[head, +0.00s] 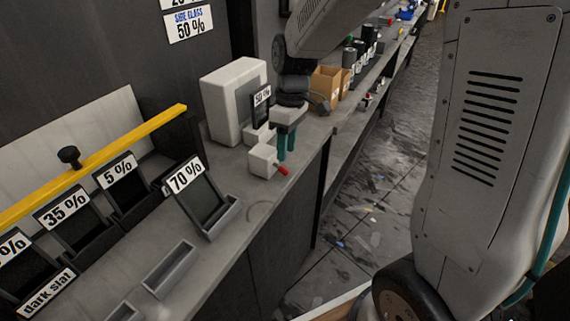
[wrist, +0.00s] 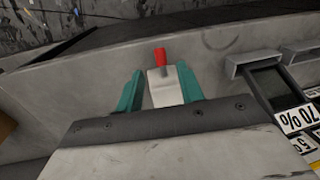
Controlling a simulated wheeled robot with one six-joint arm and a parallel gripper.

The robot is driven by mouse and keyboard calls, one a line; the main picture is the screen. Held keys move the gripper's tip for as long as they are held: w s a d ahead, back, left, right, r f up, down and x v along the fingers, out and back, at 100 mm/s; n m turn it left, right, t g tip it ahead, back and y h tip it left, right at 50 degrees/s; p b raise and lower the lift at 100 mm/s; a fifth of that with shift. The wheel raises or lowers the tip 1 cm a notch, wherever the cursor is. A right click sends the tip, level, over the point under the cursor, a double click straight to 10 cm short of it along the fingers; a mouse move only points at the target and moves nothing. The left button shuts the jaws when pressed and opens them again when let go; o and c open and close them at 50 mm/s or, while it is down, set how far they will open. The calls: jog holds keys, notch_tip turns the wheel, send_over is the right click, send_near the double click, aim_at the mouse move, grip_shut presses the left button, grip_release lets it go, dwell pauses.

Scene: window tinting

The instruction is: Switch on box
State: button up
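A small white box (head: 262,161) with a red lever (head: 283,171) sits on the grey counter near its front edge. In the wrist view the box (wrist: 164,88) shows between my fingers, with the red lever (wrist: 160,57) sticking out past it. My gripper (head: 287,142) has teal fingers pointing down, just behind the box in the head view. In the wrist view my gripper (wrist: 161,88) has its fingers apart, one on each side of the box. I cannot tell whether they touch it. The lower part of the box is hidden in the wrist view.
A larger white box (head: 220,99) and a 50 % dark panel (head: 261,105) stand behind. A 70 % panel (head: 200,200) sits in a grey holder to the left, near empty holders (head: 170,270). A yellow bar (head: 100,160) runs above other panels. Cardboard boxes (head: 326,84) stand farther back.

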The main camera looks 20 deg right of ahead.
aim_at(284, 168)
jog(key=shift+s+a+f, duration=0.1)
jog(key=shift+f, duration=0.8)
jog(key=shift+s+a+f, duration=0.15)
jog(key=shift+f, duration=0.75)
jog(key=shift+s+a+f, duration=0.1)
jog(key=shift+f, duration=0.8)
grip_shut()
